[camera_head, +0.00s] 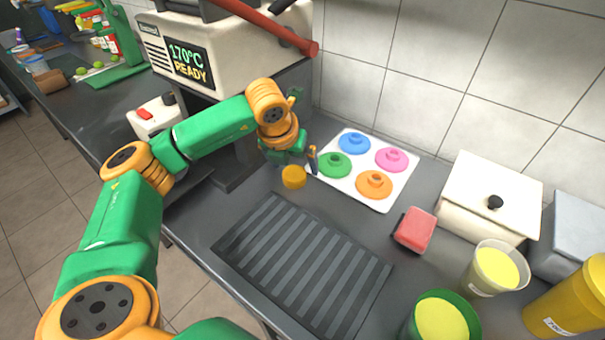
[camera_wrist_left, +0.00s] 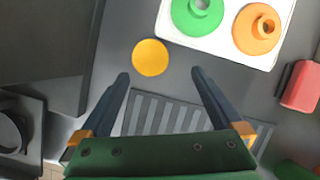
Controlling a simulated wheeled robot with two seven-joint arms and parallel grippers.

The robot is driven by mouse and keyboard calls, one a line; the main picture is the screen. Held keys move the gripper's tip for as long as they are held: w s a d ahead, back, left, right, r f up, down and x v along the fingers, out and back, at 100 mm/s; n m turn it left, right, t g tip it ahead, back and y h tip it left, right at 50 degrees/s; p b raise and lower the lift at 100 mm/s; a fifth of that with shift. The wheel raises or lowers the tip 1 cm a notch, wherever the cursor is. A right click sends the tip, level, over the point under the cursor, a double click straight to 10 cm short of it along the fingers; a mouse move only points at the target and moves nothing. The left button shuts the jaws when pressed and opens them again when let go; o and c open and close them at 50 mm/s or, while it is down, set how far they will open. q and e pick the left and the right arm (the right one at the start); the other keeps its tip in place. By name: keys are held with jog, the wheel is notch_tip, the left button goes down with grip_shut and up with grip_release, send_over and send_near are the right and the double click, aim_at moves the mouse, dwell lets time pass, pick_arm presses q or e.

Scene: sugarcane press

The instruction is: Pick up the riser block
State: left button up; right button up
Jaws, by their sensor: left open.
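A small round orange-yellow block (camera_head: 293,177), the likeliest riser block in view, sits on the dark counter between the press machine and the white board of coloured discs. In the left wrist view the block (camera_wrist_left: 150,57) lies just beyond the fingertips, between the lines of the two fingers and nearer the left one. My left gripper (camera_head: 298,164) is open and empty, just above and behind the block in the head view. Its two dark fingers (camera_wrist_left: 160,76) are spread wide in the wrist view. My right gripper is not in view.
A white board (camera_head: 401,199) holds blue, pink, green and orange discs. A ribbed dark mat (camera_head: 300,262) lies in front. A red sponge-like block (camera_head: 415,230), a white lidded box (camera_head: 486,196) and tubs stand right. The press machine (camera_head: 222,60) stands behind left.

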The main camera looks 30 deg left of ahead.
aim_at(294, 174)
pick_arm(q)
jog(key=shift+s+a+r+y, duration=0.1)
jog(key=shift+a+y, duration=0.1)
jog(key=shift+a, duration=0.25)
jog(key=shift+s+a+r+y, duration=0.1)
jog(key=shift+a+y, duration=0.1)
jog(key=shift+a, duration=0.25)
jog(key=shift+f+n+p, duration=0.3)
jog(key=shift+f, duration=0.05)
jog(key=x, duration=0.4)
jog(key=p+x, duration=0.1)
jog(key=x, duration=0.1)
jog(key=shift+w+d, duration=0.3)
jog(key=shift+w, duration=0.05)
jog(key=c, duration=1.3)
jog(key=shift+r, duration=0.1)
